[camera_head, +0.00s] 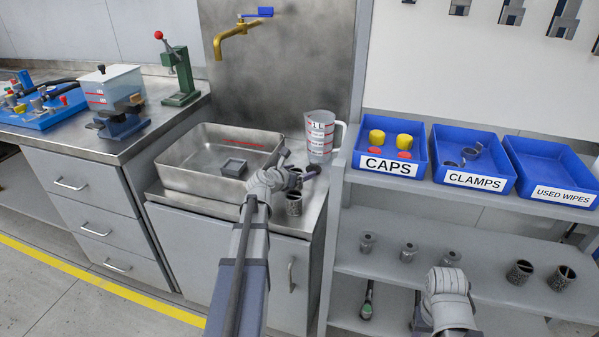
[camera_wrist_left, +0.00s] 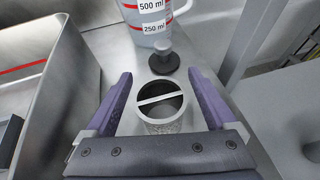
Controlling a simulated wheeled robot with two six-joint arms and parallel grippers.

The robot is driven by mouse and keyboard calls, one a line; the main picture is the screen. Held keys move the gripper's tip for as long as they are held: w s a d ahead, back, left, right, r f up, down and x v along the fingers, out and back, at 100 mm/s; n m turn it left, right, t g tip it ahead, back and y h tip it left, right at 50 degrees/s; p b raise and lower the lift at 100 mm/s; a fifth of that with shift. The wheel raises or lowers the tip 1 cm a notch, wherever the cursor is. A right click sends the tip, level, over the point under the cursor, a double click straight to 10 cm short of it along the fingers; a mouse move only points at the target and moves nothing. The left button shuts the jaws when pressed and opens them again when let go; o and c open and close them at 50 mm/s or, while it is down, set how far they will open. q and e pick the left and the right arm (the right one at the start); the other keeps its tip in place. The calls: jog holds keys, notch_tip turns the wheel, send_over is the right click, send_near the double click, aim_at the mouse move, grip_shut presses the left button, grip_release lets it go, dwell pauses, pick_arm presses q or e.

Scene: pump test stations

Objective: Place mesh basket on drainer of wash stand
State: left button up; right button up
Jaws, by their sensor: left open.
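The mesh basket (camera_head: 294,206) is a small grey cylinder with a dark open top. It stands upright on the bare steel drainer (camera_head: 311,218) of the wash stand, right of the basin. In the left wrist view the basket (camera_wrist_left: 168,124) shows a bar across its rim and mesh sides. My left gripper (camera_head: 298,165) is open, its purple fingers on either side of the basket in the wrist view (camera_wrist_left: 160,82), with gaps at both sides. My right arm shows at the lower right, but its gripper fingers do not show.
The steel basin (camera_head: 190,187) is left of the drainer, with a grey block inside. A measuring jug (camera_head: 319,135) stands behind. The shelf (camera_head: 370,270) at right holds small parts and two similar cylinders.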

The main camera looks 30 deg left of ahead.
pick_arm(q)
jog(key=shift+s+r, duration=0.3)
jog(key=p+v, duration=0.4)
jog(key=v, duration=0.7)
jog(key=shift+s+p, duration=0.2)
jog(key=shift+p, duration=0.1)
